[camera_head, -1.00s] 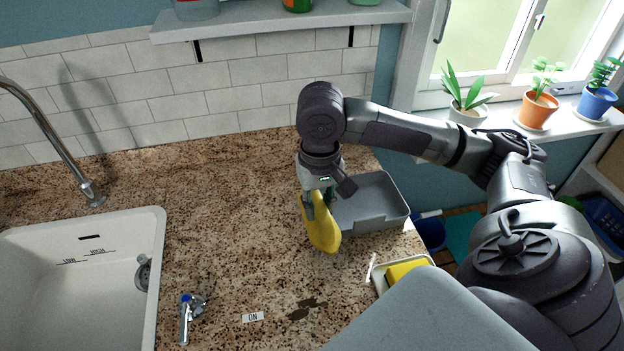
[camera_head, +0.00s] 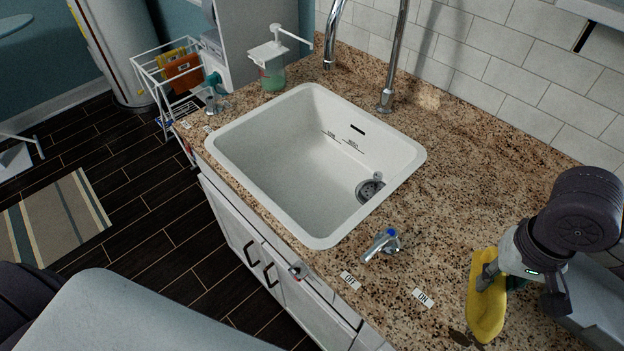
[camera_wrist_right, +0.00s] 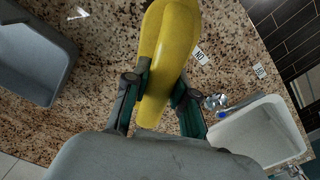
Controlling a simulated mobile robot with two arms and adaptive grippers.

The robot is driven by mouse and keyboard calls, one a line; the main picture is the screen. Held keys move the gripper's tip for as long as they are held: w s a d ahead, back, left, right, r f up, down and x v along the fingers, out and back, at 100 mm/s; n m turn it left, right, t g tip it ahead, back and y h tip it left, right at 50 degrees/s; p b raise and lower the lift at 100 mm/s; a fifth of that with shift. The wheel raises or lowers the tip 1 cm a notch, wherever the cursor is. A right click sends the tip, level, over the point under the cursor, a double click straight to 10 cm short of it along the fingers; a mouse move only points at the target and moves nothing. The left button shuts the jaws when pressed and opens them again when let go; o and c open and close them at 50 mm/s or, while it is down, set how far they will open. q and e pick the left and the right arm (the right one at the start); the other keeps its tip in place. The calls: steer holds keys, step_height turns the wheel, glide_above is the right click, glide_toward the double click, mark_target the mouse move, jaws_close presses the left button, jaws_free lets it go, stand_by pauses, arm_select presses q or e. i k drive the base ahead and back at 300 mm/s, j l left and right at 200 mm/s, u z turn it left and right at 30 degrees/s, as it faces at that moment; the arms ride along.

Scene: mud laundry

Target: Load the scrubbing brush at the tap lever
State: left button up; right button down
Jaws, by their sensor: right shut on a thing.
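The yellow elongated scrubbing brush (camera_head: 486,312) is held in my right gripper (camera_head: 502,277), above the granite counter at the lower right of the head view. Its bristles do not show. In the right wrist view the brush (camera_wrist_right: 168,40) sits between the two fingers of the gripper (camera_wrist_right: 160,97), which are shut on it. The tap lever (camera_head: 381,244), chrome with a blue cap, stands on the counter at the sink's near right corner, left of the brush and apart from it. It also shows in the right wrist view (camera_wrist_right: 216,102). My left gripper is out of view.
An OFF label (camera_head: 349,280) and an ON label (camera_head: 423,298) lie between lever and brush. The white sink (camera_head: 285,165) is empty. A grey tray (camera_head: 600,300) is partly hidden behind my right arm. A soap dispenser (camera_head: 272,68) and wire rack (camera_head: 160,85) stand beyond the sink.

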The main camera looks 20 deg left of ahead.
mark_target(390, 235)
steer(key=k+j, duration=0.1)
steer(key=j, duration=0.25)
steer(key=k+j, duration=0.1)
steer(key=j, duration=0.3)
steer(key=k+j+u, duration=0.1)
steer(key=j, duration=0.25)
steer(key=i+j, duration=0.2)
steer(key=j, duration=0.15)
steer(key=i+j, duration=0.2)
steer(key=j, duration=0.15)
steer(key=i+j+u, duration=0.1)
steer(key=j, duration=0.25)
steer(key=i, duration=0.1)
